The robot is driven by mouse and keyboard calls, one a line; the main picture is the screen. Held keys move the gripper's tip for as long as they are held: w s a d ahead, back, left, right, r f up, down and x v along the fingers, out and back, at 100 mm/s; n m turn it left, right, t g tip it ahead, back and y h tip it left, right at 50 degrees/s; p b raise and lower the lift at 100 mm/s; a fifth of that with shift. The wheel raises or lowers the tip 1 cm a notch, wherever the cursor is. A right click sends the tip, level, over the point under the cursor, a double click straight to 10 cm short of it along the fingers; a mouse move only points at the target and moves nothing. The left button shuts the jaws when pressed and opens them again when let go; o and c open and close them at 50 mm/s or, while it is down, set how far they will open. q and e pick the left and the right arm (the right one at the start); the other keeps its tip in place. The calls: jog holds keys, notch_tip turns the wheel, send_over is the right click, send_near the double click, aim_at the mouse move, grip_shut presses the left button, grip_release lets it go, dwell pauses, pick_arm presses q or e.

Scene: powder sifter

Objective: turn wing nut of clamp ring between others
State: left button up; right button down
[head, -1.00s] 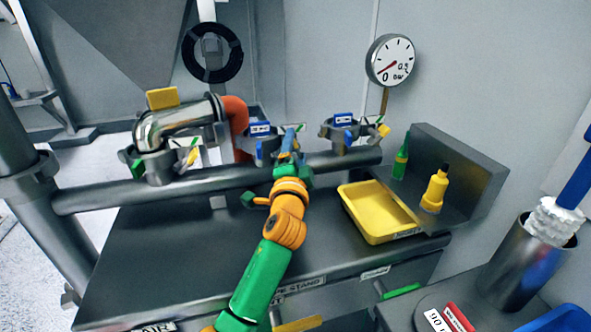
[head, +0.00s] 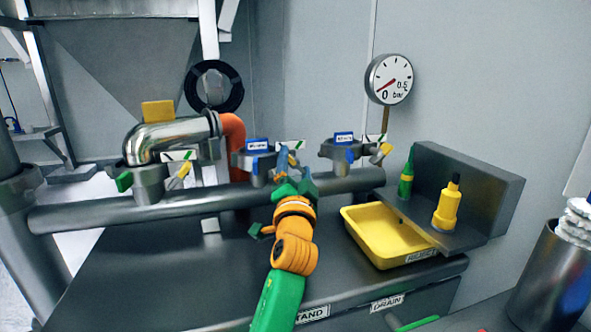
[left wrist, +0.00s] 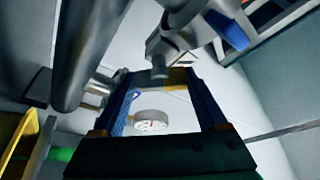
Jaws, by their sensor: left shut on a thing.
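Three clamp rings sit along the grey horizontal pipe (head: 110,212): a left one (head: 149,184) under the chrome elbow, a middle one (head: 240,160) and a right one (head: 331,150). The left ring has a yellow wing nut (head: 180,175), and the right ring has one too (head: 381,152). My left gripper (head: 284,160) is at the middle ring, its blue fingers shut on that ring's yellow wing nut (head: 293,159). In the left wrist view, a yellow piece (left wrist: 178,77) shows between the fingertips (left wrist: 165,84); the fingers hide part of the nut. My right gripper is in neither current view.
A chrome elbow (head: 170,138) and an orange hose (head: 233,140) stand left of the middle ring. A gauge (head: 389,79) is behind at right. A yellow tray (head: 362,238), green bottle (head: 406,178) and yellow bottle (head: 447,207) stand at right. The bench top at left is clear.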

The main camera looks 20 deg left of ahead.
pick_arm(q)
jog(key=shift+r, duration=0.25)
jog(key=o, duration=1.3)
jog(key=shift+f, duration=0.15)
jog(key=v, duration=0.7)
jog(key=shift+b, duration=0.45)
jog(key=shift+f, duration=0.1)
